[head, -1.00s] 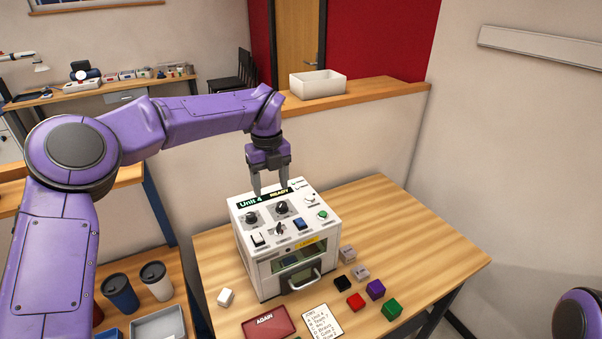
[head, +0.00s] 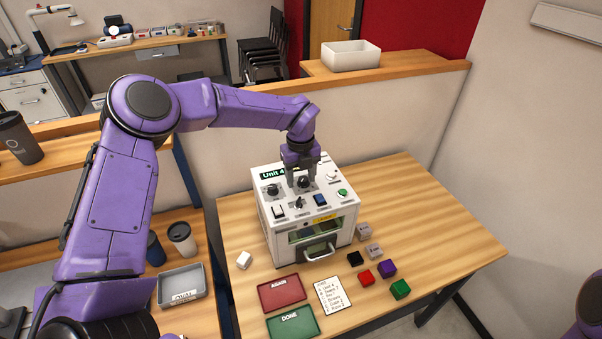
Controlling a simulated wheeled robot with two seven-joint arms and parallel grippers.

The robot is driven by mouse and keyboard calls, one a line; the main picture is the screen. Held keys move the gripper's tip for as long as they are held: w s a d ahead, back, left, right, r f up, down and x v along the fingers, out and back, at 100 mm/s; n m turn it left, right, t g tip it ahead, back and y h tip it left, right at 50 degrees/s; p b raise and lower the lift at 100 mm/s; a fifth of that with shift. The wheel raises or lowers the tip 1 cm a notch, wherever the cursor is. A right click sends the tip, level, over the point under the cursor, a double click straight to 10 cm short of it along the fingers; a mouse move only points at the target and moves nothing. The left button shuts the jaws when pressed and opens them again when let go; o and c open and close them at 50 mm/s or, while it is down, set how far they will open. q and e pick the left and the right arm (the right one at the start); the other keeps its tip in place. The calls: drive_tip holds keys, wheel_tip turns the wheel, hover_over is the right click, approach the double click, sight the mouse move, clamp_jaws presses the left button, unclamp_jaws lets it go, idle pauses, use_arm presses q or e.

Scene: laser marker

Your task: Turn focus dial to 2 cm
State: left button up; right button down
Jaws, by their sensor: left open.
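The white laser marker (head: 283,240), labelled "Unit 4", stands on the wooden table with its control panel on top. Two black round dials sit in the panel's upper row, a left dial (head: 272,190) and a right dial (head: 303,182). Their labels are too small to read, so I cannot tell which is the focus dial or its setting. My left gripper (head: 302,180) points down, open, with its fingers at either side of the right dial. I cannot tell whether they touch it. The gripper hides part of the label strip. My right gripper is out of view.
The panel also has a black knob (head: 298,203), a blue switch (head: 320,199) and a green button (head: 342,193). Small blocks, a red tray (head: 283,293), a green tray (head: 292,322) and a note (head: 334,295) lie in front. The table's right side is clear.

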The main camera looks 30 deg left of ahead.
sight(305, 177)
use_arm(q)
drive_tip(key=w+f, duration=0.2)
drive_tip(key=shift+w, duration=0.4)
drive_tip(key=shift+c, duration=0.4)
drive_tip(key=c, duration=0.5)
drive_tip(key=shift+s+a+r, duration=0.15)
drive_tip(key=shift+s, duration=0.15)
drive_tip(key=c, duration=0.4)
drive_tip(key=shift+s+r, duration=0.1)
drive_tip(key=shift+s, duration=0.05)
drive_tip(key=shift+c, duration=0.3)
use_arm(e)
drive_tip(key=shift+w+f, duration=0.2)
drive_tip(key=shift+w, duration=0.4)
